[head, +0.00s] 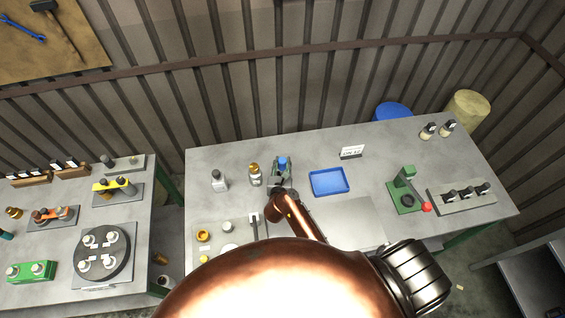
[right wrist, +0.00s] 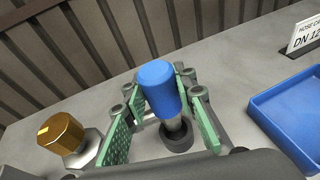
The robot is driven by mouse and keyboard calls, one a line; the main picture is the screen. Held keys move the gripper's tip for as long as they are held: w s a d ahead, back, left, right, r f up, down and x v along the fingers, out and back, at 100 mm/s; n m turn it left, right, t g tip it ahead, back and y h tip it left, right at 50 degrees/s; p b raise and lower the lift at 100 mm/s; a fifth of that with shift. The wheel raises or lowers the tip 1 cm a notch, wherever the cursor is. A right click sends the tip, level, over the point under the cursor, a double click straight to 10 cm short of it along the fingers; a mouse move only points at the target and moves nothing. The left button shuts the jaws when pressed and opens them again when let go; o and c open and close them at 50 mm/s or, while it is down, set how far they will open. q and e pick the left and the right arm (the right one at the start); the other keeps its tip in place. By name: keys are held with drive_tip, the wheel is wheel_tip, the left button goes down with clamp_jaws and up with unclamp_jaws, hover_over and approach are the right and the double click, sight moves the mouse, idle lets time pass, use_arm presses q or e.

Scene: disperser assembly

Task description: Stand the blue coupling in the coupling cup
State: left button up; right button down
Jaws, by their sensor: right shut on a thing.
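The blue coupling (head: 283,162) is at the back middle of the table, between the fingers of my right gripper (head: 281,174). In the right wrist view the coupling (right wrist: 158,86) has a rounded blue body with a grey metal stem below it, and looks slightly tilted in the picture. My right gripper (right wrist: 165,122) is shut on it, with green pads on both sides. A dark round ring (right wrist: 177,140) surrounds the foot of the stem; it looks like the coupling cup, but I cannot tell if the stem is fully seated. My left gripper is not in view.
A blue tray (head: 329,182) lies to the right, before a small sign (head: 352,152). A green press (head: 405,192) stands further right.

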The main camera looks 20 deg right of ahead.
sight(282, 171)
drive_tip(key=shift+f+b, duration=1.35)
drive_tip(key=shift+f, duration=0.5)
drive_tip(key=c, duration=1.6)
unclamp_jaws()
drive_tip(key=shift+o, duration=0.4)
drive_tip(key=shift+f, duration=0.15)
wheel_tip(282, 171, up, 10)
drive_tip(key=shift+r, duration=0.1)
